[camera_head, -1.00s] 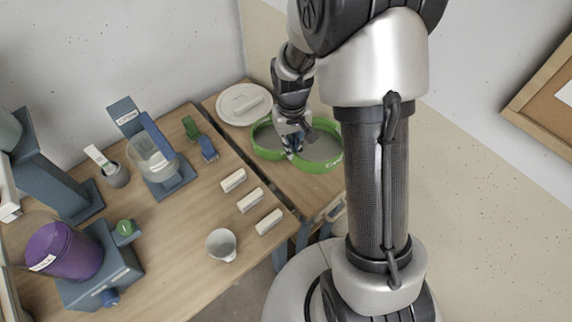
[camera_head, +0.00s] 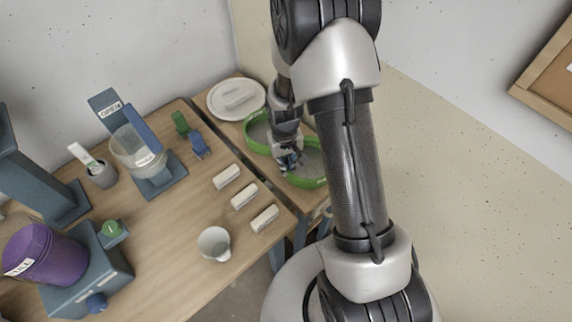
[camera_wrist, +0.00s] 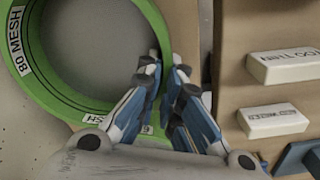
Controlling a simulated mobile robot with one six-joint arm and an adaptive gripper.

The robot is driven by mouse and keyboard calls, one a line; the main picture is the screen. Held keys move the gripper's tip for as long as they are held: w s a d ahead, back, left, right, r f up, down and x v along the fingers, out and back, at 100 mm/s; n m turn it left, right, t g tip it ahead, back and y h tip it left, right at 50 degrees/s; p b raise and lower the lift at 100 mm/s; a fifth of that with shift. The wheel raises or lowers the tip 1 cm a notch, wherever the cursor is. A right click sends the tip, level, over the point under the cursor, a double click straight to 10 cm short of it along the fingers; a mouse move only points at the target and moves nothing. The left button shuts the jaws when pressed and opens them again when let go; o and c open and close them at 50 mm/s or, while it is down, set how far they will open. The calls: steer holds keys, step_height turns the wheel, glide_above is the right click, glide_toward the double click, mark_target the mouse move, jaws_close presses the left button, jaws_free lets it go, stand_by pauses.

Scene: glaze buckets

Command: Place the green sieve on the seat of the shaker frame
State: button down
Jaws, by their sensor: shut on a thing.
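The green sieve (camera_head: 306,182) is a wide ring with grey mesh, at the small back table in the head view. My arm hides its middle. My gripper (camera_head: 289,160) is at its near side. In the wrist view the sieve rim (camera_wrist: 150,20) carries an "80 MESH" label and runs down to my gripper (camera_wrist: 165,72), whose blue-and-grey fingers are closed on the rim. Whether the sieve touches the tabletop is unclear. I cannot tell for sure which part is the shaker frame's seat; a blue-grey stand (camera_head: 163,186) with an "OPEN" plate holds a clear bucket.
A purple bucket (camera_head: 42,252) lies tilted on a blue-grey machine at lower left. Several white blocks (camera_head: 245,195) and a white cup (camera_head: 214,244) are on the wooden table. A white plate (camera_head: 229,88) with a block sits behind the sieve. A gap separates the two tables.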

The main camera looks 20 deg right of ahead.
steer(key=shift+f, duration=0.1)
steer(key=c, duration=1.8)
jaws_free()
